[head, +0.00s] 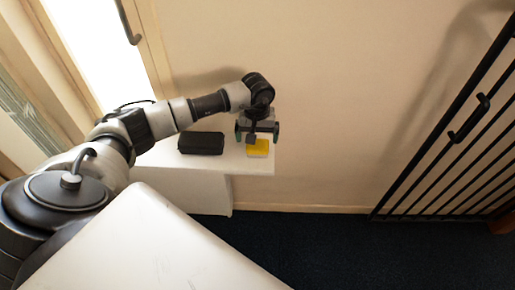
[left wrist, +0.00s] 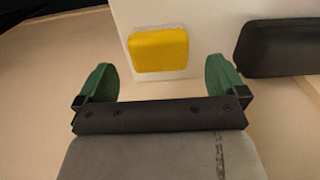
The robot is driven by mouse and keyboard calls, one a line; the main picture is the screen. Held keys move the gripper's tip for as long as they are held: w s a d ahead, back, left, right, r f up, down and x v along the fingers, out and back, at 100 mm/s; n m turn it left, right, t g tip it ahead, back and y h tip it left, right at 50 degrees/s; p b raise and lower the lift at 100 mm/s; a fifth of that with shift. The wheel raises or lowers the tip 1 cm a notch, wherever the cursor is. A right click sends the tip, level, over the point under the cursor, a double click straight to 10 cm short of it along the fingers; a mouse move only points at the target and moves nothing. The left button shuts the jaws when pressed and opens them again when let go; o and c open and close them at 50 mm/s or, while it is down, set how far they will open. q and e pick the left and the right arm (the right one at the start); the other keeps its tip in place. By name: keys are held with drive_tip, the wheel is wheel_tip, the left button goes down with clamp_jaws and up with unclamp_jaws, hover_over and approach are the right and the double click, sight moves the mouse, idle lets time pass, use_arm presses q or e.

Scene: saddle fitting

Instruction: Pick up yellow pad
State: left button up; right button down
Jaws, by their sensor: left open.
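The yellow pad (head: 258,148) lies near the right end of a white ledge in the head view. It also shows in the left wrist view (left wrist: 158,49), top centre, with its whole upper face visible. My left gripper (head: 258,130) is over the ledge close to the pad and partly covers it in the head view. In the left wrist view its two green fingers (left wrist: 160,80) are spread wide and empty, with the pad ahead between their lines. The pad appears apart from both fingers. My right gripper is in neither view.
A black box-like object (head: 201,143) lies on the white ledge (head: 222,160) left of the pad; it shows at the right in the wrist view (left wrist: 285,45). The wall stands close behind. A black barred gate (head: 450,130) stands at the right. Dark floor lies below.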

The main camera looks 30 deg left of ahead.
sight(258, 144)
use_arm(q)
wheel_tip(258, 144, down, 5)
drive_tip(key=shift+w+r, duration=0.1)
drive_tip(key=shift+r, duration=0.1)
use_arm(e)
wheel_tip(258, 144, up, 2)
drive_tip(key=shift+w+r, duration=0.1)
use_arm(q)
drive_tip(key=shift+c, duration=0.2)
drive_tip(key=c, duration=0.9)
drive_tip(key=shift+r, duration=0.15)
wheel_tip(258, 144, up, 4)
drive_tip(key=shift+f, duration=0.1)
drive_tip(key=d+r, duration=0.7)
drive_tip(key=d, duration=0.4)
drive_tip(key=shift+d+p, duration=0.35)
drive_tip(key=shift+p, duration=0.1)
use_arm(e)
drive_tip(key=f, duration=0.3)
drive_tip(key=s+f, duration=0.1)
drive_tip(key=f, duration=0.1)
use_arm(q)
drive_tip(key=shift+w, duration=0.1)
use_arm(e)
drive_tip(key=shift+w, duration=0.1)
